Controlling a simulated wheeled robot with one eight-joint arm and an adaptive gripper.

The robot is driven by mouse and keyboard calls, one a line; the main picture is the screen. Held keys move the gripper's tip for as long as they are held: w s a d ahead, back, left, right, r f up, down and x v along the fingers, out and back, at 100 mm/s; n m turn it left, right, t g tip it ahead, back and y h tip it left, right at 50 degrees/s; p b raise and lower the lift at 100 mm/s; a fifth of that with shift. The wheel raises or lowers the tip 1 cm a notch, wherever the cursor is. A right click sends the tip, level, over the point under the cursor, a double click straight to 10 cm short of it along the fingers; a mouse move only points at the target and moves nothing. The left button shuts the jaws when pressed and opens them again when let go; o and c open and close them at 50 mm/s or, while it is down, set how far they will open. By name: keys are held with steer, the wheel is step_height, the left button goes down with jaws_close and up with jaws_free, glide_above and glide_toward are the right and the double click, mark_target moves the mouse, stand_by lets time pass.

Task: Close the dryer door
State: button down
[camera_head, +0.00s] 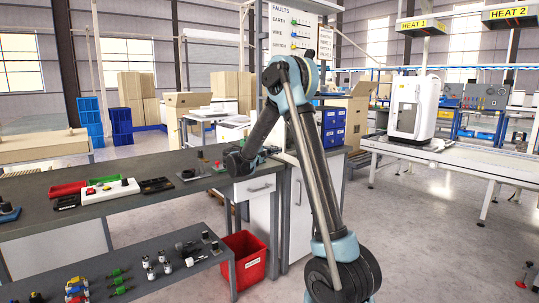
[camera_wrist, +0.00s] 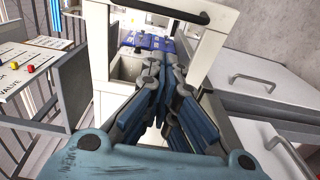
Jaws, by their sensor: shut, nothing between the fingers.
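A white machine with a dark front opening (camera_head: 405,118) stands on the long bench at the right in the head view. I cannot tell whether it is the dryer, or how its door stands. My gripper (camera_wrist: 164,95) is in the middle of the wrist view, its blue and dark fingers together with nothing between them. In the head view my arm bends down over the grey workbench, far left of the white machine, and the fingers are not clear there. A white frame with a black handle (camera_wrist: 165,14) shows beyond the fingers in the wrist view.
The grey workbench (camera_head: 140,205) carries a red tray (camera_head: 68,188), a white switch box (camera_head: 110,190) and small parts. A red bin (camera_head: 244,260) stands below. Drawers with grey handles (camera_wrist: 255,82) are close right of the fingers. Open floor (camera_head: 430,235) lies before the right bench.

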steer(key=w+d, duration=0.2)
steer(key=d, duration=0.5)
steer(key=shift+s+d, duration=0.1)
stand_by(0.4)
